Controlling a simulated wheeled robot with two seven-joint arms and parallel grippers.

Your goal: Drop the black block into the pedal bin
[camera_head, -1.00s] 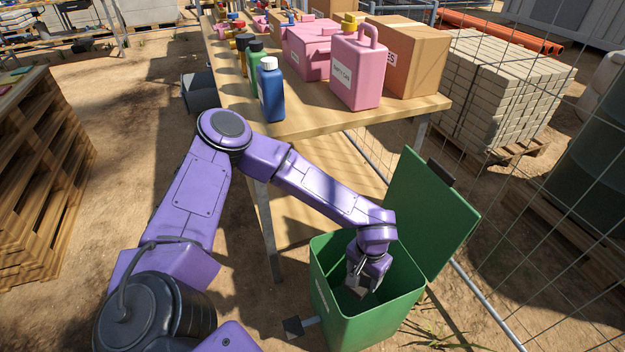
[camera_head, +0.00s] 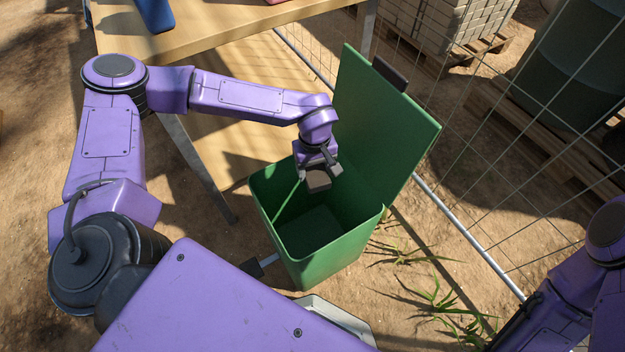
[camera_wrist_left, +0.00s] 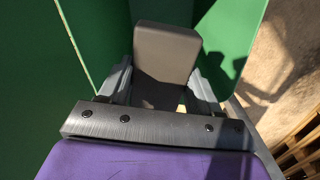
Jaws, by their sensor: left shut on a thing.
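The green pedal bin (camera_head: 340,262) stands on the ground with its lid (camera_head: 385,130) swung open at the back. My left gripper (camera_head: 318,178) is over the bin's opening, near the lid side. It is shut on the black block (camera_head: 318,181), which looks dark grey-brown in the sunlight. In the left wrist view the block (camera_wrist_left: 165,58) sits between the two fingers (camera_wrist_left: 160,85), with green bin walls on both sides. The bin's pedal (camera_head: 252,268) sticks out at its lower left. Part of my right arm shows at the right edge; its gripper is not clearly visible.
A wooden table (camera_head: 215,28) stands behind the bin, with a blue bottle (camera_head: 155,14) at its edge. A wire fence (camera_head: 460,215) runs along the right. Pallets with blocks (camera_head: 455,30) and a dark green drum (camera_head: 585,70) stand beyond it.

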